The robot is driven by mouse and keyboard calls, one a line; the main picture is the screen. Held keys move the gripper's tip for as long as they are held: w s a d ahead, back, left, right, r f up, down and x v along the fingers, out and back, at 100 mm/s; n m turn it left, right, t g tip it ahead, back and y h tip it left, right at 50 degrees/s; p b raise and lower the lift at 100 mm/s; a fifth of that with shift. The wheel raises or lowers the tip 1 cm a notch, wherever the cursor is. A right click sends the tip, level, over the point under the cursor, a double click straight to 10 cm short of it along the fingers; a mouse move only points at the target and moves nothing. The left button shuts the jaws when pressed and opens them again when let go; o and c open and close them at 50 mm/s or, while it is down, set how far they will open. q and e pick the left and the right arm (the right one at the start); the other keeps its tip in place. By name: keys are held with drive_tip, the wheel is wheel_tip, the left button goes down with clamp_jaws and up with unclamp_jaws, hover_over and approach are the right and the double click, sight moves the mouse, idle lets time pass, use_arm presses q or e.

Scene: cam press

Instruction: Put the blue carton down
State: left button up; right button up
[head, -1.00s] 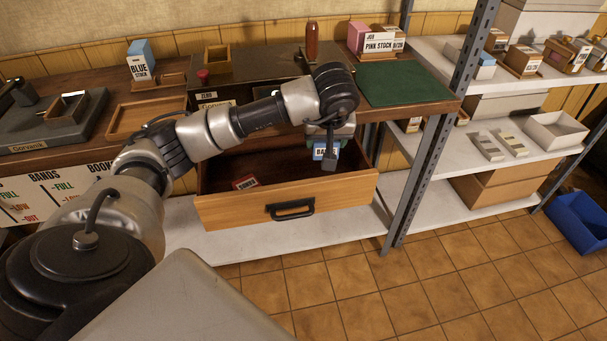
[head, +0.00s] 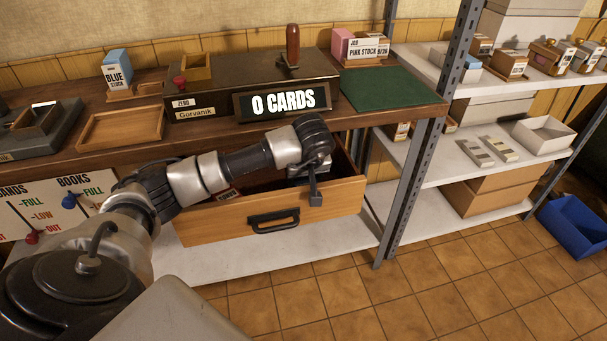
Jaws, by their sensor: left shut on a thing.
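My left gripper (head: 312,180) is at the right end of the open drawer (head: 225,222), reaching down by its front panel. My right gripper is not in view.
On the counter stand a blue stock box (head: 117,70), a "0 CARDS" sign (head: 284,102), a green mat (head: 380,90) and a wooden tray (head: 122,128). A shelf rack stands right.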

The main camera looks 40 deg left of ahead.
use_arm(q)
drive_tip(key=shift+f, duration=0.2)
drive_tip(key=o, duration=1)
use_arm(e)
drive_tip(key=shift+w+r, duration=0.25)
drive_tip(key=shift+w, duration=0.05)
use_arm(q)
drive_tip(key=shift+r, duration=0.15)
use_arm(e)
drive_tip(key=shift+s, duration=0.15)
use_arm(q)
drive_tip(key=p+v, duration=0.1)
drive_tip(key=v, duration=1.1)
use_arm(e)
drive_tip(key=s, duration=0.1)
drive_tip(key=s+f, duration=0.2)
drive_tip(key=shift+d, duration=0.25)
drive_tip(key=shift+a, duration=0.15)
